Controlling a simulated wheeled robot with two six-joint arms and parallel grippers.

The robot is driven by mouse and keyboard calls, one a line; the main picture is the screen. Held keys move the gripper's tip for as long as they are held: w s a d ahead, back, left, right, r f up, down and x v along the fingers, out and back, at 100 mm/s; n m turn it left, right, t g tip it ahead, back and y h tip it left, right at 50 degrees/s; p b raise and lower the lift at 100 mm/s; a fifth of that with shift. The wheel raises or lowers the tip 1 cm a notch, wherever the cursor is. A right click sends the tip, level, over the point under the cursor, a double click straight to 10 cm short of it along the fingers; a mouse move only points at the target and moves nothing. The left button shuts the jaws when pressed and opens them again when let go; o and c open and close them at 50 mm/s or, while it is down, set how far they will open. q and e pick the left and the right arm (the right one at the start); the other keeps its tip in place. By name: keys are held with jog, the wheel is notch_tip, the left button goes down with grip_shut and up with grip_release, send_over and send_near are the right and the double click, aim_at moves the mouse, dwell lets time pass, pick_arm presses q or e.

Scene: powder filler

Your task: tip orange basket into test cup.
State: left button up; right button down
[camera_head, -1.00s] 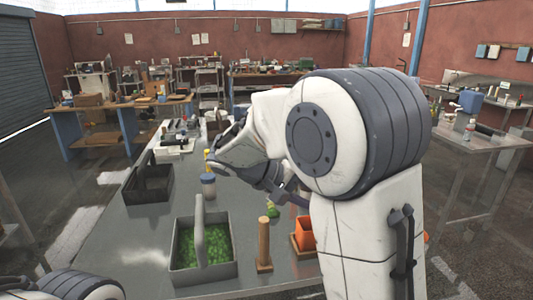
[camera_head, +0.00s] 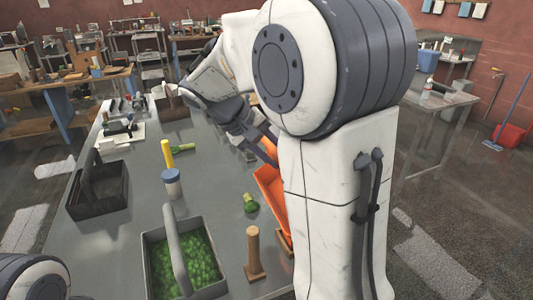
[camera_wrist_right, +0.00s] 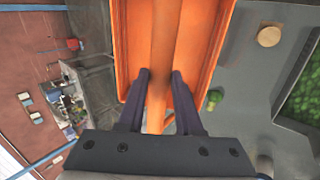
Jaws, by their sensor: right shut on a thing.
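My right gripper (camera_head: 264,150) is shut on the central handle of the orange basket (camera_head: 268,188). The basket hangs tilted beside my right arm, which hides part of it. In the right wrist view, the two fingers (camera_wrist_right: 160,80) hold the long handle of the orange basket (camera_wrist_right: 203,40). A small orange piece on a wooden base (camera_head: 286,243) shows below the basket, mostly hidden by my arm. I cannot tell for sure whether it is the test cup, or whether the basket touches it. My left gripper is out of view.
A grey carrier with green contents (camera_head: 146,254) and a wooden post (camera_head: 253,252) stand at the front. A blue-topped jar (camera_head: 172,184), a yellow stick (camera_head: 167,152) and a dark carrier (camera_head: 98,189) stand farther back. A green item (camera_head: 250,203) lies near the basket.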

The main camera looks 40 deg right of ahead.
jog(key=s+d+r+t+y+p, duration=0.2)
jog(key=d+r+y+p, duration=0.1)
jog(key=d+y+p, duration=0.4)
jog(key=p, duration=0.3)
jog(key=shift+r, duration=0.4)
jog(key=shift+s, duration=0.1)
